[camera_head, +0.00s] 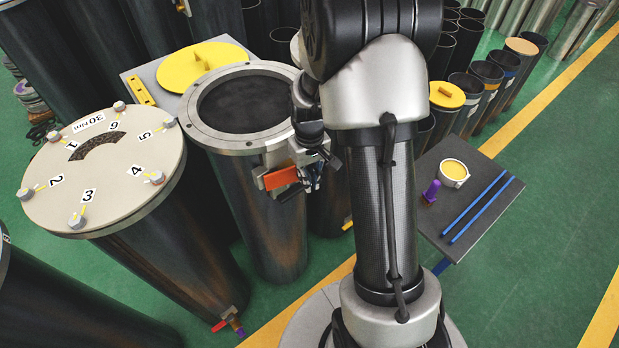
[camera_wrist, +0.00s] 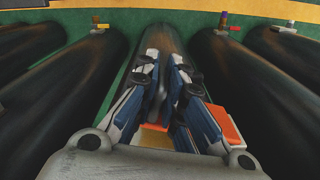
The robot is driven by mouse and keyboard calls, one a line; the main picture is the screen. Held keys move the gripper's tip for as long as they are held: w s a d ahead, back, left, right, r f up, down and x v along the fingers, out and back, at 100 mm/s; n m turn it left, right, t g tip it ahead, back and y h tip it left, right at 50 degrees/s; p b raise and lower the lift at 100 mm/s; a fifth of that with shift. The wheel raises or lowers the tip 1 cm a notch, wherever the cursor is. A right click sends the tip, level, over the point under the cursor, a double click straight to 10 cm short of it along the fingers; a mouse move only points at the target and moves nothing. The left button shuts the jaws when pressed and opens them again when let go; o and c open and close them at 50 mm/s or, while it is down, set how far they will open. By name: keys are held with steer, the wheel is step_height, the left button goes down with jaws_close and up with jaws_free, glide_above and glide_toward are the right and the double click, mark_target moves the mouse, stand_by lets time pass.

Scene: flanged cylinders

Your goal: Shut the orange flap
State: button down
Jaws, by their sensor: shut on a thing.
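The orange flap (camera_head: 281,178) sits on the upper side of the open flanged cylinder (camera_head: 190,118), just below its grey flange. It sticks out from the wall at an angle, with a pale bracket around it. My gripper (camera_head: 312,178) is at the flap's right end, close against it and partly hidden by my own arm. In the wrist view my two fingers (camera_wrist: 164,72) are near each other, and parts of the orange flap (camera_wrist: 226,124) show between and beside them near the finger bases. The exact contact is hard to see.
A cylinder with a numbered, bolted lid (camera_head: 105,170) stands at the left. A yellow disc lid (camera_head: 203,66) lies on a grey table behind. At the right, a small dark table (camera_head: 478,222) holds a cup (camera_head: 454,172) and blue rods (camera_head: 480,208). Dark tubes stand behind.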

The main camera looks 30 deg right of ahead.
steer(key=c, duration=1.7)
jaws_free()
steer(key=shift+w+r, duration=0.15)
steer(key=shift+a, duration=0.1)
step_height(320, 180, up, 12)
steer(key=shift+f, duration=0.1)
